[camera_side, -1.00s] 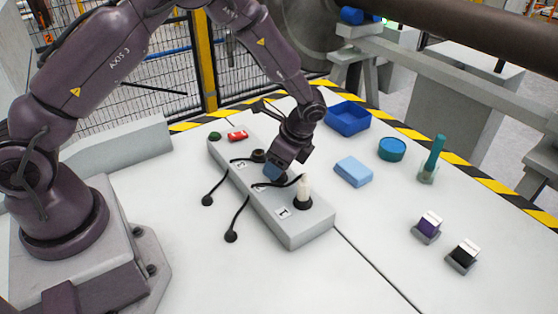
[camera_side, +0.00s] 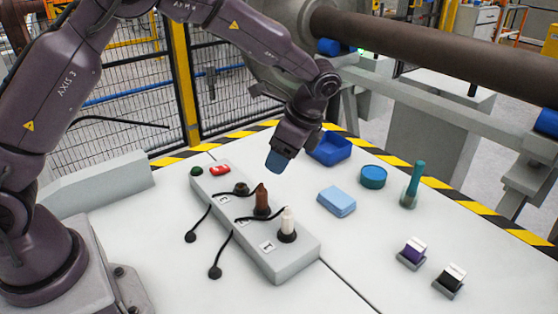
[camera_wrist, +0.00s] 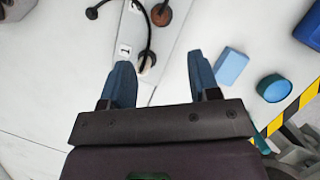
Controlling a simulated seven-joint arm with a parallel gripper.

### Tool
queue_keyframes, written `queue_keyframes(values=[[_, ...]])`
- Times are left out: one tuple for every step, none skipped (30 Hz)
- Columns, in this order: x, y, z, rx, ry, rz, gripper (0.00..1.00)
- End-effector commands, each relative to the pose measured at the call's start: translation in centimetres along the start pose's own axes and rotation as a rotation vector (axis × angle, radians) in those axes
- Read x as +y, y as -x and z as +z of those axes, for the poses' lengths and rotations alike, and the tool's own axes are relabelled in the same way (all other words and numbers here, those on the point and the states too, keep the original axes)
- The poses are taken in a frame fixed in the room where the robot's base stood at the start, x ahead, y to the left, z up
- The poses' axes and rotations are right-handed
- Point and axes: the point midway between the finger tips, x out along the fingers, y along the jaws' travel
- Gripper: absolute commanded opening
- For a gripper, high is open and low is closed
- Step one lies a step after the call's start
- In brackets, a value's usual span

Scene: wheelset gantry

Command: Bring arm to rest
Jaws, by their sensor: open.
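My gripper (camera_side: 277,160) is raised above the table, behind and to the right of the grey socket block. Its blue fingers also show in the wrist view (camera_wrist: 162,80), spread apart with nothing held between them. Two black tethered caps (camera_side: 191,237) lie on the table in front.
A blue bin (camera_side: 330,150), light blue block (camera_side: 337,201), round teal tin (camera_side: 373,177) and teal stick in a holder (camera_side: 412,187) stand to the right. Purple (camera_side: 412,253) and black (camera_side: 449,280) holders sit at the front right. A brown axle (camera_side: 430,55) spans the back.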

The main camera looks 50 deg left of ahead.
Motion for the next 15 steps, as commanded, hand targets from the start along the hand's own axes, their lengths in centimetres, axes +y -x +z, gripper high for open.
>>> queue_keyframes(values=[[0.0, 0.0, 0.0, 0.0, -0.001, 0.0, 0.56], [0.0, 0.0, 0.0, 0.0, -0.001, 0.0, 0.56], [0.0, 0.0, 0.0, 0.0, -0.001, 0.0, 0.56], [0.0, 0.0, 0.0, 0.0, -0.001, 0.0, 0.56], [0.0, 0.0, 0.0, 0.0, -0.001, 0.0, 0.56], [0.0, 0.0, 0.0, 0.0, 0.0, 0.0, 0.56], [0.0, 0.0, 0.0, 0.0, 0.002, 0.0, 0.56], [0.0, 0.0, 0.0, 0.0, 0.008, 0.0, 0.56], [0.0, 0.0, -0.1, 0.003, 0.024, -0.002, 0.56], [-0.1, 0.0, -0.2, 0.009, 0.043, -0.005, 0.56], [0.0, -0.1, -0.3, 0.015, 0.066, -0.003, 0.56], [0.6, -0.8, -0.4, 0.017, 0.103, 0.013, 0.56], [1.2, -1.4, -0.3, 0.019, 0.137, 0.029, 0.56], [1.8, -1.4, -0.1, 0.029, 0.174, 0.037, 0.56], [2.5, -1.0, 0.5, 0.048, 0.227, 0.042, 0.56]])
